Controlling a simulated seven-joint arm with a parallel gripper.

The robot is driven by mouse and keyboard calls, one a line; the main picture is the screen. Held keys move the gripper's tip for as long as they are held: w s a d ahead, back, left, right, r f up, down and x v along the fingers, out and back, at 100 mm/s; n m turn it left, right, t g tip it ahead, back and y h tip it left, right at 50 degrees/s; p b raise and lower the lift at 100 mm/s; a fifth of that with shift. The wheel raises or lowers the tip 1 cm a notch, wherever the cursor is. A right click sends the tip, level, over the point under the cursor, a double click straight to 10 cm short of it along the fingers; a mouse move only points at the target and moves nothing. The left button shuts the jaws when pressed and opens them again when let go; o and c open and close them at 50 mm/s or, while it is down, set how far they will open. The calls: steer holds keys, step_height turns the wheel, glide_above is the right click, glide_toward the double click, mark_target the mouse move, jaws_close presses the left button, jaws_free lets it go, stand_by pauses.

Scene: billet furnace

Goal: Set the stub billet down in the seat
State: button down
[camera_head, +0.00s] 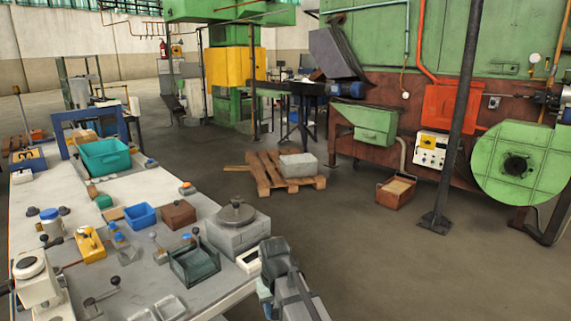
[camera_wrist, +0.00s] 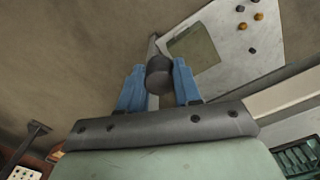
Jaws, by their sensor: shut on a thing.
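The stub billet (camera_wrist: 159,74) is a short dark grey cylinder in the wrist view. My gripper (camera_wrist: 158,84) has its two blue fingers shut on it, one on each side. The billet is held up, with brown floor and a pale surface behind it. In the head view only dark parts of my arm show, at the table's right corner; the billet cannot be made out there. I cannot tell for sure which thing is the seat. A green slotted cradle (camera_head: 195,263) stands on the grey table (camera_head: 140,228), left of my arm.
A round dark plate lies on a grey block (camera_head: 232,240) beside the cradle. A small white box (camera_head: 249,260) is close to my arm. A blue bin (camera_head: 140,215), a brown box (camera_head: 178,214) and a yellow tool (camera_head: 89,244) crowd the table. Open floor lies to the right.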

steer(key=d+f+m, duration=0.2)
steer(key=d+f, duration=0.1)
steer(key=d, duration=0.7)
steer(key=s+d+f+m, duration=0.1)
steer(key=d+f, duration=0.2)
steer(key=d, duration=0.7)
steer(key=shift+s+m, duration=0.3)
steer(key=shift+m, duration=0.1)
